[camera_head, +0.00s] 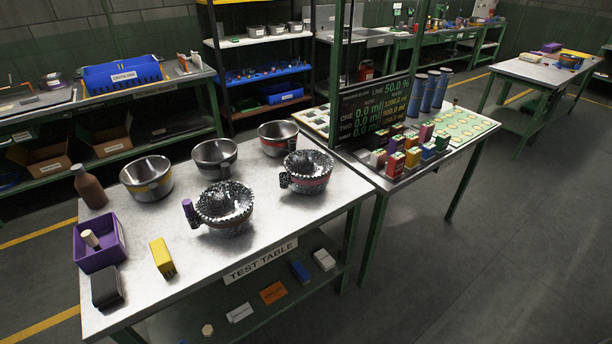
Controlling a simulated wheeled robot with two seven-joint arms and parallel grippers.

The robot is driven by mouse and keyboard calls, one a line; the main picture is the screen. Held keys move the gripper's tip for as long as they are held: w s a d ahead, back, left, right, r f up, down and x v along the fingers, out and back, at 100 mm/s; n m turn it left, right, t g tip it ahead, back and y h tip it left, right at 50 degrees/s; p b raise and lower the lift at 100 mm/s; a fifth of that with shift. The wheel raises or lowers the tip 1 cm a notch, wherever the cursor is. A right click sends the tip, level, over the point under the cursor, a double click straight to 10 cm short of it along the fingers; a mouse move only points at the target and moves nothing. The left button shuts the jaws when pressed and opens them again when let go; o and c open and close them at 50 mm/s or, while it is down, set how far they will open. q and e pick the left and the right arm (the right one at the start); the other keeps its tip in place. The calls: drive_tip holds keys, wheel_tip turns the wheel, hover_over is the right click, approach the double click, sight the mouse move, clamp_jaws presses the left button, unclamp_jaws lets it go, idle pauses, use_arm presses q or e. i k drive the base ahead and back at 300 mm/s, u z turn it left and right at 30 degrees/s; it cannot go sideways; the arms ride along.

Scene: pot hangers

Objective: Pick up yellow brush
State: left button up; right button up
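A yellow block-shaped object (162,258), which looks like the yellow brush, stands on the metal test table (260,260) near its front left. It is right of the purple tray (84,262) and apart from it. Neither of my grippers is in view.
A dark block (107,287) lies left of the yellow object, and a brown bottle (89,186) stands behind the tray. Several metal bowls (147,190) and two dark, rough-surfaced pots (224,206) stand farther back. The table's front middle and right are clear.

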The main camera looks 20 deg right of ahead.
sight(163, 261)
drive_tip(key=z, duration=0.3)
drive_tip(key=k, duration=0.5)
drive_tip(key=z, duration=1)
drive_tip(key=i, duration=0.75)
drive_tip(key=u, duration=0.9)
drive_tip(key=i, duration=0.4)
drive_tip(key=u, duration=0.4)
